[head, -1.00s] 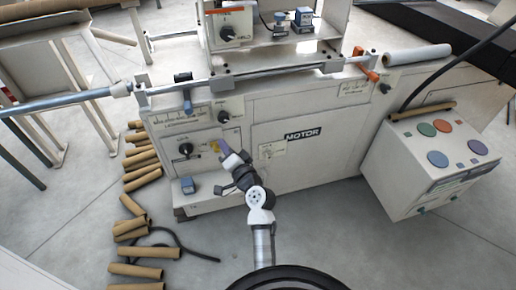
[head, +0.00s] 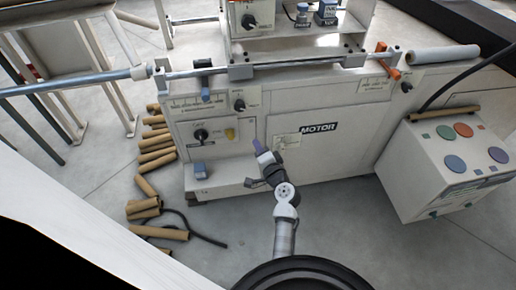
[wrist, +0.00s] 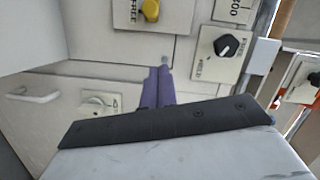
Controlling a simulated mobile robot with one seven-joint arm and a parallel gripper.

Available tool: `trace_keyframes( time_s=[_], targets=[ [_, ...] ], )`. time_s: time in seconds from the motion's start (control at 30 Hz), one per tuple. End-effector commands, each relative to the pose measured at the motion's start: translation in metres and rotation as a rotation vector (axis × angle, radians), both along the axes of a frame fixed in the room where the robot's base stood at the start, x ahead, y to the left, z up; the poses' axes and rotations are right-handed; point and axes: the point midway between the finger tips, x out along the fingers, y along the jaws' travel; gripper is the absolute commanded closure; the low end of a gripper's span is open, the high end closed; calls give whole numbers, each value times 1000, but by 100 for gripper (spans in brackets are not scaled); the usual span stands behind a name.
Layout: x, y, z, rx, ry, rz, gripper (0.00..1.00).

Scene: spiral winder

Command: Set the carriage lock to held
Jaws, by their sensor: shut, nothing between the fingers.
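A yellow knob (head: 230,133) sits on the front panel of the cream machine, right of a black knob (head: 200,134).
Another black knob (wrist: 226,46) is up and right in the wrist view. A pale dial (wrist: 97,103) is at left. Cardboard tubes (head: 160,232) lie on the floor at left. A button console (head: 420,170) stands at right.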

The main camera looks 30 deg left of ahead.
Motion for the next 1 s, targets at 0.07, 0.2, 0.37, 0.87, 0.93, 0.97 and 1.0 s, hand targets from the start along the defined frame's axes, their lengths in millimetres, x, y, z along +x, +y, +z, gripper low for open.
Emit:
trace_keyframes(
  time_s=[0.07, 0.2, 0.37, 0.87, 0.93, 0.97, 1.0],
  targets=[
    [12, 15, 3, 0, -2, 2, 100],
    [32, 38, -1, 1, -1, 2, 100],
    [31, 60, -8, -2, 3, 3, 100],
    [17, 78, -17, 0, 0, -2, 100],
    [17, 78, -17, 0, 0, -1, 100],
    [17, 78, -17, 0, 0, -1, 100],
    [16, 79, -17, 0, 0, -1, 100]
  ],
)
